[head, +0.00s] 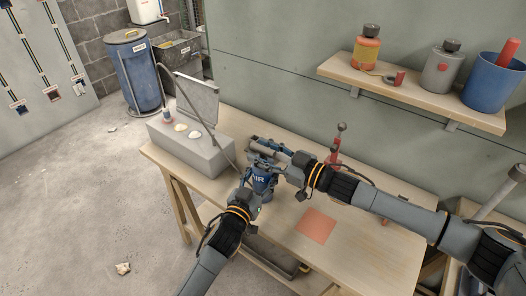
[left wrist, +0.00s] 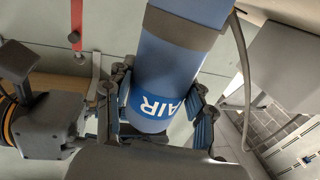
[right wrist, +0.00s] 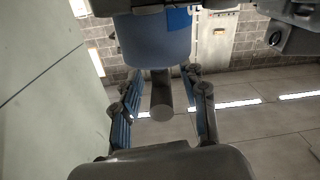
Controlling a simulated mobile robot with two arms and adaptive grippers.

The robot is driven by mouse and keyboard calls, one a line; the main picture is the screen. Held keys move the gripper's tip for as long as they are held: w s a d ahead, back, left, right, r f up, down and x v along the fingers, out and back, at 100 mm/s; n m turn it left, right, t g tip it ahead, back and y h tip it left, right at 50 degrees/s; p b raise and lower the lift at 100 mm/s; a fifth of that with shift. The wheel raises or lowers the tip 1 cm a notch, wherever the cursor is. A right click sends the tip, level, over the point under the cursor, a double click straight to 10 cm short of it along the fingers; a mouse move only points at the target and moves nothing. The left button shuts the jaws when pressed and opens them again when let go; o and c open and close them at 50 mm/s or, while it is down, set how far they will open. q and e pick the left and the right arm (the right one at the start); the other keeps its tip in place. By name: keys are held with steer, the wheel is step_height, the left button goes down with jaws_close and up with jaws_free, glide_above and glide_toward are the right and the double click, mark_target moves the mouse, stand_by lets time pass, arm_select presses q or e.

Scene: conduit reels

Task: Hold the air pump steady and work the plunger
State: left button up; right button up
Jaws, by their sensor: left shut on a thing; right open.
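The air pump (head: 263,184) is a blue cylinder with an AIR label, standing at the table's left part. In the left wrist view its body (left wrist: 172,65) lies between the fingers of my left gripper (left wrist: 165,108), which is shut around it near the label. My right gripper (head: 272,152) is open at the top of the pump. In the right wrist view a grey bar of the plunger handle (right wrist: 162,95) shows between the spread fingers, with the blue body behind it. The fingers look apart from the bar. The plunger rod is mostly hidden.
A grey box (head: 190,155) with a raised lid stands left of the pump, with a thin hose beside it. A small red-and-grey item (head: 337,142) stands behind my right arm. An orange square (head: 316,224) lies on the bare table front. A shelf (head: 415,95) holds containers.

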steer(key=v, duration=1.2)
stand_by(1.2)
steer(key=x, duration=0.8)
steer(key=r+x, duration=0.1)
steer(key=x, duration=0.3)
steer(key=shift+c, duration=0.3)
jaws_close()
